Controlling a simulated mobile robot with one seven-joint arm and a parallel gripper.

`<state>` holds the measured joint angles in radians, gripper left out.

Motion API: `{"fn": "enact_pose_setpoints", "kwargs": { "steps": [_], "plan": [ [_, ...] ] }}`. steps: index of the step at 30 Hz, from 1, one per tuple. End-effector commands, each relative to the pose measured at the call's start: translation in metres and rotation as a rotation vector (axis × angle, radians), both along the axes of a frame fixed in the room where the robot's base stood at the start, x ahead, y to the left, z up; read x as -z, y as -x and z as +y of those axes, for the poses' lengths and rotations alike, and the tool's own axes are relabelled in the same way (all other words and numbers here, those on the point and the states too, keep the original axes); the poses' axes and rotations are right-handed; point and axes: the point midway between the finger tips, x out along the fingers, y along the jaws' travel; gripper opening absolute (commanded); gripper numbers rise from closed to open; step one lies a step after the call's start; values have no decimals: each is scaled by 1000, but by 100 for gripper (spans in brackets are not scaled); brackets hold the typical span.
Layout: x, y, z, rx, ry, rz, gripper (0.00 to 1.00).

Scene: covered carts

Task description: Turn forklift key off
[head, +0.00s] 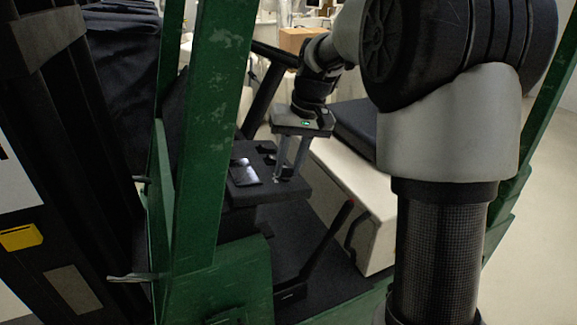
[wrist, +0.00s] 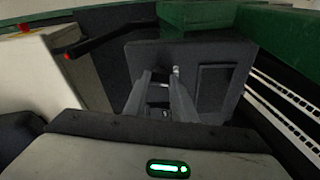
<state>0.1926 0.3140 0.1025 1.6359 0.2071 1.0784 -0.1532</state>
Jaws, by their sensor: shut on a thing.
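The forklift's dark control panel (head: 255,190) is in the middle of the head view, with a small screen (head: 245,171) on its left part. My gripper (head: 283,174) points down at the panel's right part, its fingers just at the surface. In the wrist view my gripper (wrist: 160,90) has its two fingers close together over the panel (wrist: 222,54). It is shut on the key, which is mostly hidden between the fingers. A small bright metal piece (wrist: 176,71) shows by the fingertips. I cannot tell which way the key is turned.
A green post (head: 207,120) of the forklift stands left of the panel. A lever with a red tip (head: 330,235) rises in front, also seen in the wrist view (wrist: 105,35). A pale seat base (head: 350,185) is on the right, and a black steering column (head: 265,95) is behind.

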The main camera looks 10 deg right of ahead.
Motion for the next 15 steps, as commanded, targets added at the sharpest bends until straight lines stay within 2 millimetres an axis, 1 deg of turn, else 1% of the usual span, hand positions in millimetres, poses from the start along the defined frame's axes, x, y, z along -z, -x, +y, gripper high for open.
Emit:
{"fn": "enact_pose_setpoints", "kwargs": {
  "steps": [6, 15],
  "plan": [
    [0, 0, -1, -125, -5, -27, 1],
    [0, 0, -1, -209, -8, -45, 1]
  ]
}}
